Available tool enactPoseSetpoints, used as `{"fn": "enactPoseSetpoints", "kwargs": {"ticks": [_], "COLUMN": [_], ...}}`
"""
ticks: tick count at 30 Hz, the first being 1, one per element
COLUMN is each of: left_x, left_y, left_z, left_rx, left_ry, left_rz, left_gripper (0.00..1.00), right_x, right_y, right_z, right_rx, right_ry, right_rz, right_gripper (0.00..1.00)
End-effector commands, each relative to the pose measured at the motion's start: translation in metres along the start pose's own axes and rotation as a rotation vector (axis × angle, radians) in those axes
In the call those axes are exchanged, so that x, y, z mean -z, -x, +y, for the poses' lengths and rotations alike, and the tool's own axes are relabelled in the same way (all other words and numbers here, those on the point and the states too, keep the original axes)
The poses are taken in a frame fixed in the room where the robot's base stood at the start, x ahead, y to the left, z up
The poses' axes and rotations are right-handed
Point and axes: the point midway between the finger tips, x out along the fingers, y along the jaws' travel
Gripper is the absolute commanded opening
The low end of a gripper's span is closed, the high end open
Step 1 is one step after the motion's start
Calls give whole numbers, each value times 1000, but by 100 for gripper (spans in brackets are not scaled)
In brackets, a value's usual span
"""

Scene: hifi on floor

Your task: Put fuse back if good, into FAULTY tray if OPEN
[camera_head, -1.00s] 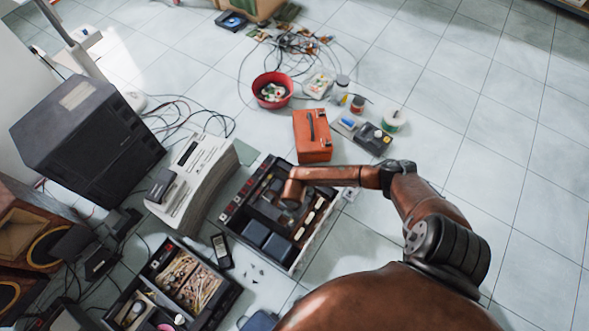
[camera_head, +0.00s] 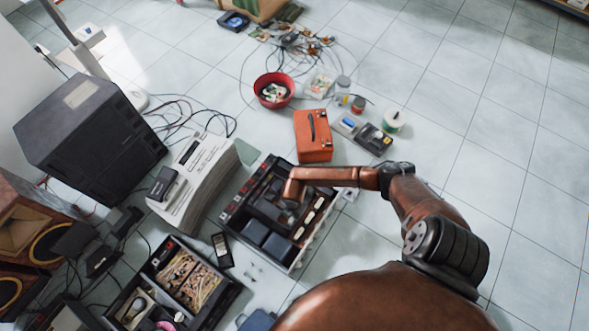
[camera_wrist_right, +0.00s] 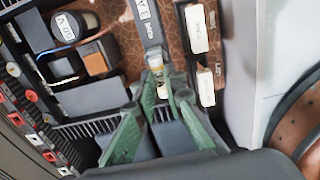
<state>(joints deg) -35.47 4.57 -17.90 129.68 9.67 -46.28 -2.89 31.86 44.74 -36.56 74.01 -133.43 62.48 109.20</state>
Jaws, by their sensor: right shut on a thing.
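The opened hi-fi unit (camera_head: 300,265) lies on the floor in the head view, its inner parts exposed. My right gripper (camera_wrist_right: 164,88) is inside it, its green fingers closed around a small fuse (camera_wrist_right: 157,71) with a metal end cap. The fuse is close above the brown circuit board (camera_wrist_right: 118,62); I cannot tell whether it touches a holder. No tray marked FAULTY can be read in either view. My left gripper is not in view.
White labelled blocks (camera_wrist_right: 196,28) stand close right of the fuse. A paper stack (camera_head: 213,180), an orange case (camera_head: 313,136) and a red bowl (camera_head: 273,90) surround the unit. A black handheld device (camera_head: 222,250) lies before it. The floor at right is clear.

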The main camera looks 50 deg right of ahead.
Motion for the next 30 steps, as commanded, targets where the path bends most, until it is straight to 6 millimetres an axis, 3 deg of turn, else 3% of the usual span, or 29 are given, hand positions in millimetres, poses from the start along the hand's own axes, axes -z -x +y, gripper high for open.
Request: {"fn": "enactPoseSetpoints", "kwargs": {"ticks": [30], "left_x": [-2], "left_y": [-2], "left_z": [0], "left_rx": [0], "left_ry": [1], "left_rz": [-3], "left_gripper": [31], "right_x": [1], "right_y": [-7], "right_z": [0], "right_rx": [0], "right_ry": [0], "right_rz": [1], "right_gripper": [0]}}
